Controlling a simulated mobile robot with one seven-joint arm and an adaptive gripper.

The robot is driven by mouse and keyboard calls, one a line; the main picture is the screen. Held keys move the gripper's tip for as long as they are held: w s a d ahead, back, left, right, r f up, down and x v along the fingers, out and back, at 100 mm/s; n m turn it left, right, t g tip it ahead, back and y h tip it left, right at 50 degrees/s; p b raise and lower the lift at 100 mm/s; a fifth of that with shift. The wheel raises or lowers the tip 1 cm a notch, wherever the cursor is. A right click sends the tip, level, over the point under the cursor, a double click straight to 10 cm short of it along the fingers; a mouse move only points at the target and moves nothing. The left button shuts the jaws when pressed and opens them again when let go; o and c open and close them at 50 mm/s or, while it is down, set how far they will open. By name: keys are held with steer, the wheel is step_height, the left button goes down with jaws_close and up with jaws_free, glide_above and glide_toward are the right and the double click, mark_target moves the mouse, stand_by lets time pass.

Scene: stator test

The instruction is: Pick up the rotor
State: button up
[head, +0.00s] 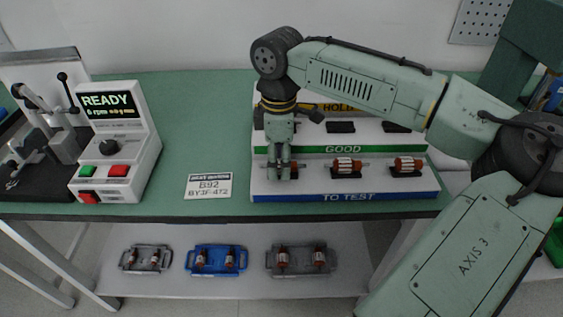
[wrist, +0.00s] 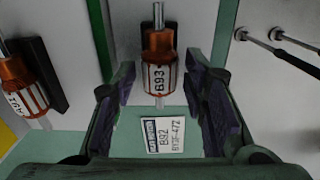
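My gripper (head: 284,174) points down over the left end of the bottom "TO TEST" step of the rack (head: 345,196). In the wrist view my gripper (wrist: 163,88) is open, with an orange-brown rotor (wrist: 160,68) between its fingers and gaps on both sides. Its label seems to read B93. The gripper largely hides it in the head view. Two more rotors, a middle one (head: 347,165) and a right one (head: 405,165), lie on that step. Another rotor (wrist: 22,85), label partly legible, lies on the step above. A white card (head: 209,186) reads B92, BY3F-472.
A test machine (head: 117,150) showing READY stands at the left of the green table (head: 195,110). The table between machine and rack is mostly clear. Below, a shelf holds a grey tray (head: 124,262), a blue tray (head: 190,268) and another grey tray (head: 270,272) with rotors.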

steer(key=shift+f, duration=0.35)
steer(key=shift+c, duration=0.4)
jaws_close()
